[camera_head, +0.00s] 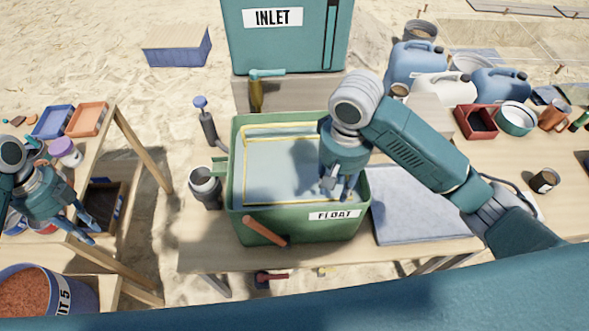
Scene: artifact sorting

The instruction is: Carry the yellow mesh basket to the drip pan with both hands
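The yellow mesh basket (283,142) sits inside the green tub labelled FLOAT (245,220); its yellow rim shows, and its right side is hidden behind my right gripper. A flat grey pan (415,215), which looks like the drip pan, lies on the table right of the tub, partly covered by my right arm. My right gripper (340,188) points down over the right part of the tub; I cannot tell whether its fingers touch the basket. My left gripper (88,229) is open and empty at the far left, near the side table, well apart from the basket.
A grey cup (205,187) stands against the tub's left side. An orange handle (266,232) sticks out at the tub's front. The INLET tank (285,50) stands behind. Blue jugs (414,62) and a dark red box (476,122) are at the right. A bucket (75,298) is front left.

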